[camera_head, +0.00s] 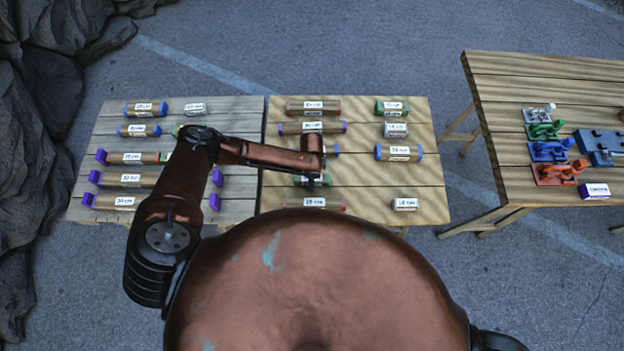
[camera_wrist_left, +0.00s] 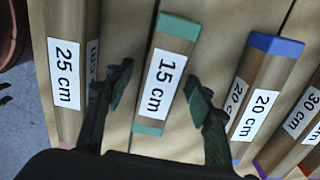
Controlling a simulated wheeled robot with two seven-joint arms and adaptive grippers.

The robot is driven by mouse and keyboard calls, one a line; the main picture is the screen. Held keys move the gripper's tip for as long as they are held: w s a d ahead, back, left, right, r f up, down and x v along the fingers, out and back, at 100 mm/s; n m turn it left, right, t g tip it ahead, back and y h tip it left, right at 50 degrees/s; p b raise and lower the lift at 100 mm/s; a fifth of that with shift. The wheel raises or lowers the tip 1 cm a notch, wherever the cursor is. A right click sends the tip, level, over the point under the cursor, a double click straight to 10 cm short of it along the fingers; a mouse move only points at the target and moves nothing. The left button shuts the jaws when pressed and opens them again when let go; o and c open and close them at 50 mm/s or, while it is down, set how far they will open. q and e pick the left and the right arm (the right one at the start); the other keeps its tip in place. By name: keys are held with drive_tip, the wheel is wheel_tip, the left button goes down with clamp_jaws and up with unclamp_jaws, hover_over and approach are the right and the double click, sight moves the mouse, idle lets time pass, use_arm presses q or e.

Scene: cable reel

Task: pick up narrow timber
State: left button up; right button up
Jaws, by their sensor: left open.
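Several labelled timber pieces lie on the two left tables. A timber marked 15 cm with green ends (camera_wrist_left: 166,70) lies between the spread fingers of my left gripper (camera_wrist_left: 160,97) in the left wrist view. The fingers are open, one on each side, and do not visibly grip it. In the head view my left gripper (camera_head: 316,178) is over the front of the middle table and largely hides this timber. A 25 cm timber with pink ends (camera_wrist_left: 66,65) is to its left, and a 20 cm timber with blue ends (camera_wrist_left: 265,80) to its right. My right gripper is out of view.
The grey table (camera_head: 240,112) at left and the middle table (camera_head: 430,185) hold timbers in rows. A table (camera_head: 495,72) at right carries coloured clamp-like tools (camera_head: 550,150) and a blue device (camera_head: 600,145). Rocks (camera_head: 30,190) border the far left.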

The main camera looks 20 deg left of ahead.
use_arm(q)
drive_tip(key=shift+c, duration=0.3)
drive_tip(key=c, duration=1.2)
drive_tip(key=shift+c, duration=0.2)
